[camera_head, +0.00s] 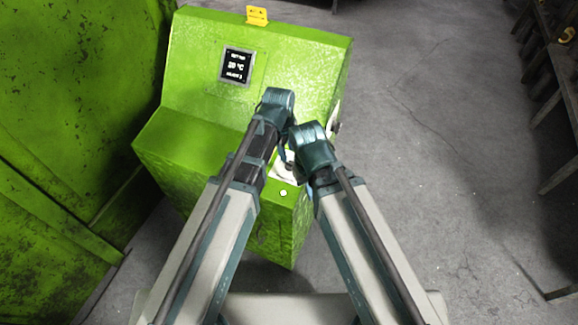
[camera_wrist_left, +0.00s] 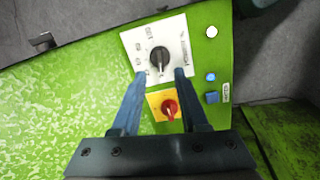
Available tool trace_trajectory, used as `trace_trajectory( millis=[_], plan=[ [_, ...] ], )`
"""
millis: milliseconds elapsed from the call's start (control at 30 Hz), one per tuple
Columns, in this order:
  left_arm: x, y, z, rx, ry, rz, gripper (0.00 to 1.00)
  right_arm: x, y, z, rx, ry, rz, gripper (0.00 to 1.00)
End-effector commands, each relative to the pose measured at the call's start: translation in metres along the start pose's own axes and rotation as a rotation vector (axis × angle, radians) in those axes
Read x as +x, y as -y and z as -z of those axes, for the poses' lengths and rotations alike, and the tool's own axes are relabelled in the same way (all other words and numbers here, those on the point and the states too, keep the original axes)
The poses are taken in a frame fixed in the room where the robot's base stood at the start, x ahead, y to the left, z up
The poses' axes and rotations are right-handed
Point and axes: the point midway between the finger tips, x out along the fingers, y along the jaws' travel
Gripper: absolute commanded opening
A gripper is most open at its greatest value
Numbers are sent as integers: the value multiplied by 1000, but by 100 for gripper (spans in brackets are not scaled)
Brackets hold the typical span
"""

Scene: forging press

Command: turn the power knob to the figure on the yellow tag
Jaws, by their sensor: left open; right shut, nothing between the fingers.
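The black power knob (camera_wrist_left: 160,60) sits on a white dial plate (camera_wrist_left: 174,38) in the left wrist view. Its scale figures are too small to read surely. My left gripper (camera_wrist_left: 160,74) is open, with its two blue fingers reaching towards the knob, one on each side of its lower end; contact cannot be told. In the head view its fingers are hidden behind my wrists. My right gripper (camera_head: 286,156) is shut and empty beside the white plate, partly hidden. The yellow tag (camera_head: 257,15) stands on the cabinet's top edge; its writing is too small to read.
A red knob on a yellow plate (camera_wrist_left: 155,101) lies just below the dial. A lit lamp (camera_wrist_left: 211,76) and a blue button (camera_wrist_left: 211,97) are to the right. Open floor (camera_head: 440,150) lies right.

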Motion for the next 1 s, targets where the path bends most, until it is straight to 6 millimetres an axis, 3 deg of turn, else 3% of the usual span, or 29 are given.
trace_trajectory(
  millis=[33,333,767,1000],
  plan=[
    [15,0,0,0,0,0,44,15,1,1,0,0,0,0],
    [52,0,0,1,0,0,44,51,5,3,0,0,0,0],
    [57,0,0,0,0,0,44,56,5,3,0,0,0,0],
    [57,0,0,0,0,0,1,56,5,3,0,0,0,0]
  ],
)
